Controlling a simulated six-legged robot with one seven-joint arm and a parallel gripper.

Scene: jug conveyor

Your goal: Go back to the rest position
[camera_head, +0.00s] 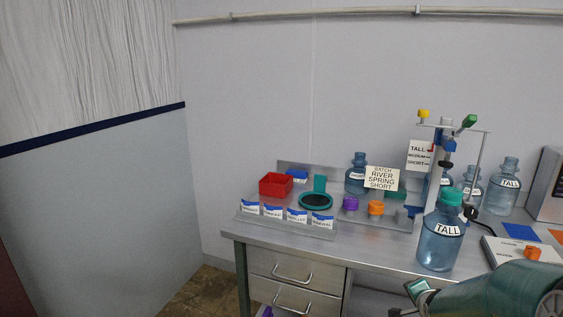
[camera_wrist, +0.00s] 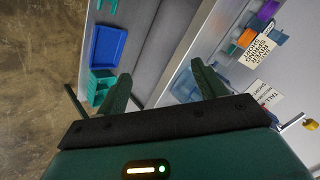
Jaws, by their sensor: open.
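My green gripper (camera_wrist: 163,84) is open and empty in the wrist view, its two fingers spread apart. In the head view, my gripper (camera_head: 411,299) is at the bottom right, partly cut off, in front of the bench's front edge. A large blue jug marked TALL (camera_head: 441,239) with a green cap stands upright on the metal bench (camera_head: 345,250), just behind my arm. My gripper is apart from it.
The bench holds a red bin (camera_head: 276,185), a label rack (camera_head: 285,221), purple (camera_head: 350,204) and orange caps (camera_head: 375,208), and a sign (camera_head: 382,178). More jugs (camera_head: 502,186) stand at the back right. In the wrist view, a blue tray (camera_wrist: 108,52) lies beside open floor (camera_wrist: 40,80).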

